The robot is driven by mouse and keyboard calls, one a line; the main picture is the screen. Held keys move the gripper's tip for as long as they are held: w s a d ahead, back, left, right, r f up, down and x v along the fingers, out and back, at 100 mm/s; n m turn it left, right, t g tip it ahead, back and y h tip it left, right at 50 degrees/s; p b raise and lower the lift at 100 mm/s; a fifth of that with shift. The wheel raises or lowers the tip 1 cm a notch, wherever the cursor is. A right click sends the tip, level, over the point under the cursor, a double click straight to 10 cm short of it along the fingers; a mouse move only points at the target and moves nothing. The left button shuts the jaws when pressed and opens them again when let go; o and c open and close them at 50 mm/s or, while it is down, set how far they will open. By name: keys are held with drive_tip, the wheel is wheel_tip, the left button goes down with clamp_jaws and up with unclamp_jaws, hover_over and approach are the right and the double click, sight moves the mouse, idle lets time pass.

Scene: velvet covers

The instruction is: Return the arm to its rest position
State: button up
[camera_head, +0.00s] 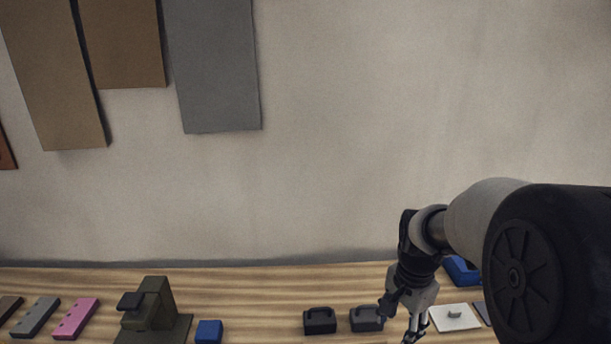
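My arm (485,222) reaches in from the right edge of the head view, and my gripper (414,337) points down at the bottom of the picture. Its fingers are dark and partly cut off by the lower edge. They hang in front of the wooden table (255,287), between a dark grey handled block (366,318) and a white plate with a small knob (455,317). Nothing is clearly seen held in the fingers. I cannot tell how far apart the fingertips are.
A black handled block (320,321), a blue cube (209,331), an olive stand (150,306), a pink bar (77,319) and a grey bar (36,317) stand on the table. A blue object (461,270) is behind my arm. Panels (213,65) hang on the wall.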

drive_tip(key=s+a+r+n+t, duration=0.1)
drive_tip(key=s+a+r+n, duration=0.1)
drive_tip(key=s, duration=0.5)
drive_tip(key=s+a+r+n+t, duration=0.1)
drive_tip(key=s+a+r+n, duration=0.1)
drive_tip(key=s+r+n, duration=0.3)
drive_tip(key=s+a+r+n+t, duration=0.1)
drive_tip(key=s+a+r+n, duration=0.2)
drive_tip(key=s, duration=0.7)
drive_tip(key=shift+s+r+n+t, duration=0.25)
drive_tip(key=shift+r+n, duration=0.2)
drive_tip(key=shift+n, duration=0.65)
